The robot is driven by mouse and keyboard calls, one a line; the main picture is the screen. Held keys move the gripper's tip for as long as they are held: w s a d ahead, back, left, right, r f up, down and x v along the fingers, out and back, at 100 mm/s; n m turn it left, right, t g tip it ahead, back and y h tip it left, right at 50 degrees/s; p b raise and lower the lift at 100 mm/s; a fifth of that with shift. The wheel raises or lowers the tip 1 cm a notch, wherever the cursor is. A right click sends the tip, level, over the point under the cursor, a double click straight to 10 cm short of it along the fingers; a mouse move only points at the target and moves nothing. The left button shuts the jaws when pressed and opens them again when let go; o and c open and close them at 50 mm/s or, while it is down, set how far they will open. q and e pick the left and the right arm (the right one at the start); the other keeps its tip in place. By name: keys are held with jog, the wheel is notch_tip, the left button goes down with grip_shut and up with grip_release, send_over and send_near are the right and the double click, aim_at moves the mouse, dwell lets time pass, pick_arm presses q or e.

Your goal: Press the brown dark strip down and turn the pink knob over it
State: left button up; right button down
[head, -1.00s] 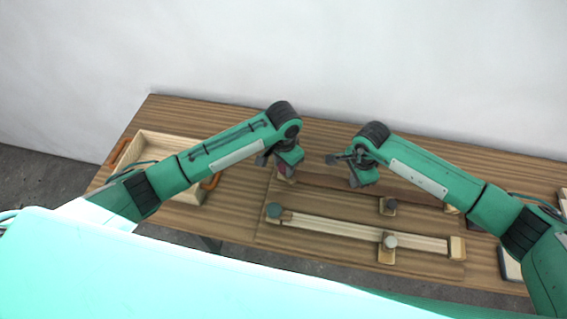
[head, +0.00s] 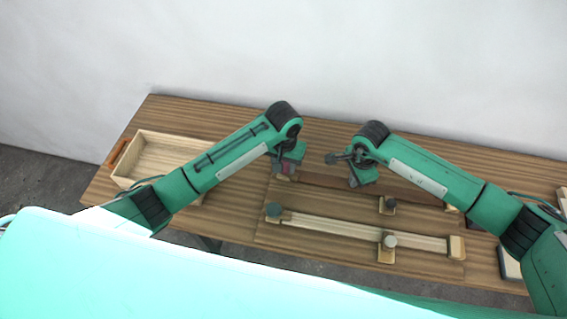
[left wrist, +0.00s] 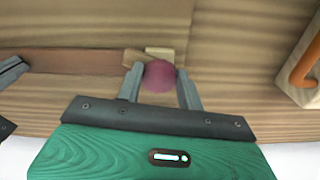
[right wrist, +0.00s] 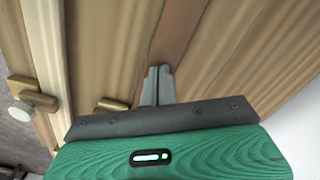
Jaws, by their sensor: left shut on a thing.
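The brown dark strip (head: 405,190) lies along the back of the board, partly hidden by my right gripper. It also shows in the left wrist view (left wrist: 80,61) and right wrist view (right wrist: 178,30). The pink knob (left wrist: 158,75) is at the strip's left end, between the fingers of my left gripper (left wrist: 160,88), which is shut on it. A small wooden turning piece (left wrist: 138,57) sits slantwise beside the knob at the strip's end; how far it covers the strip is unclear. My right gripper (right wrist: 157,86) has its fingers together, tips at the strip, seemingly touching it.
A pale strip (head: 335,228) lies in front, with a blue-grey knob (head: 273,210) and a whitish knob (head: 389,241). A dark grey knob (head: 388,204) stands between the strips. A wooden tray (head: 125,172) with orange handles is at the left. A wall stands behind the table.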

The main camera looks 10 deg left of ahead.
pick_arm(q)
jog(key=shift+w+r, duration=0.1)
jog(key=shift+r, duration=0.05)
jog(key=shift+n, duration=1.5)
jog(key=o, duration=1.1)
jog(key=shift+c, duration=0.2)
jog(key=shift+d+r, duration=0.1)
jog(key=shift+r, duration=3.3)
jog(key=shift+r+p, duration=1.25)
pick_arm(e)
notch_tip(320, 180, up, 7)
